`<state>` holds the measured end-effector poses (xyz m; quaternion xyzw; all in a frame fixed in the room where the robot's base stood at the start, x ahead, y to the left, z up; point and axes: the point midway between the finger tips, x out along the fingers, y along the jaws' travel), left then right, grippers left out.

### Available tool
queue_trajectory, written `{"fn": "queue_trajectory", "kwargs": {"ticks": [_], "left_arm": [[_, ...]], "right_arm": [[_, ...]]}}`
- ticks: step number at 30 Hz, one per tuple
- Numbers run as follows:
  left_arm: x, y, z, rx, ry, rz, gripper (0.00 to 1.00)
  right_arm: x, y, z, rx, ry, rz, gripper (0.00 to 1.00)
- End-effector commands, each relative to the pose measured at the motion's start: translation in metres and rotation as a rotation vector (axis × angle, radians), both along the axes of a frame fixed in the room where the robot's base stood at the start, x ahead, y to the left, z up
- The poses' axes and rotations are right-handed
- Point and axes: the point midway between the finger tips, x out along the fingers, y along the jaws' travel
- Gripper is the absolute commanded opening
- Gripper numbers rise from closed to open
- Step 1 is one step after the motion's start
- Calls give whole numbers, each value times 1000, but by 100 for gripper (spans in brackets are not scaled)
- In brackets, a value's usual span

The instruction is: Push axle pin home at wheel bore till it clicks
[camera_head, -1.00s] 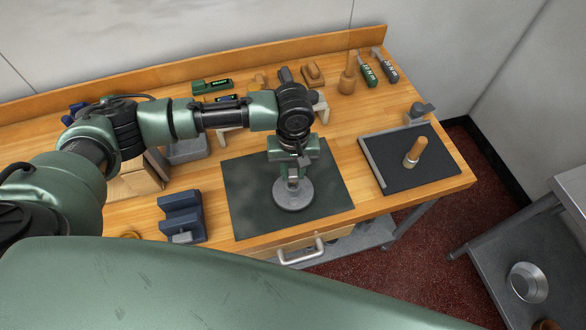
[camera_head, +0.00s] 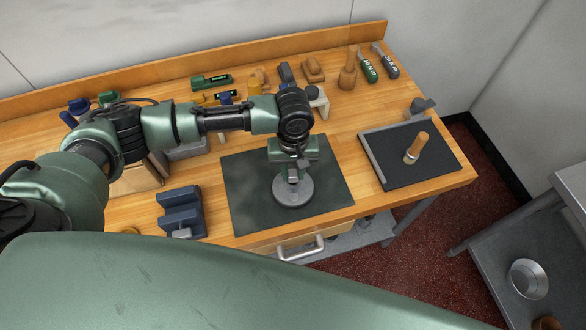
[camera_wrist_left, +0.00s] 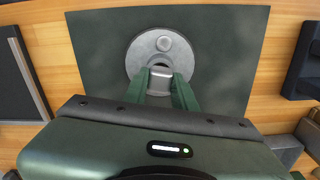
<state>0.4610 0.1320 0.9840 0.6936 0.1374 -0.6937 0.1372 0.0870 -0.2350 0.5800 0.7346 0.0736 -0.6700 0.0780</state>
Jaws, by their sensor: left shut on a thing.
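The wheel is a round grey disc (camera_head: 293,191) lying flat on a dark mat. In the left wrist view the wheel (camera_wrist_left: 136,62) shows a raised round hub at its far side from my gripper. My left gripper (camera_head: 293,171) points down over the wheel. In the left wrist view its green fingers (camera_wrist_left: 160,92) are shut on a short metallic piece (camera_wrist_left: 160,74), probably the axle pin. This piece overlaps the wheel's near part in that view; I cannot tell whether it touches the wheel or sits in a bore. My right gripper is not in view.
The dark mat (camera_head: 250,205) has clear room around the wheel. A blue vise-like block (camera_head: 180,210) stands to its left. A black tray (camera_head: 440,165) with a wooden-handled tool (camera_head: 416,147) lies to its right. Several tools line the back of the bench.

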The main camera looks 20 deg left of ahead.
Motion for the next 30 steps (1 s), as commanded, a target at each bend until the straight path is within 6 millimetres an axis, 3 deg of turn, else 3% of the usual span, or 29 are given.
{"fn": "queue_trajectory", "kwargs": {"ticks": [14, 15, 17, 30], "left_arm": [[0, 0, -13, -1, -1, 1, 0], [0, 0, -12, -1, -1, 0, 35], [0, 0, -12, -1, -1, 0, 52], [0, 0, -3, 0, 0, 0, 52]], "right_arm": [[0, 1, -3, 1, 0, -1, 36], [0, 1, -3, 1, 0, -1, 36], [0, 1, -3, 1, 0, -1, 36], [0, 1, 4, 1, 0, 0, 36]]}}
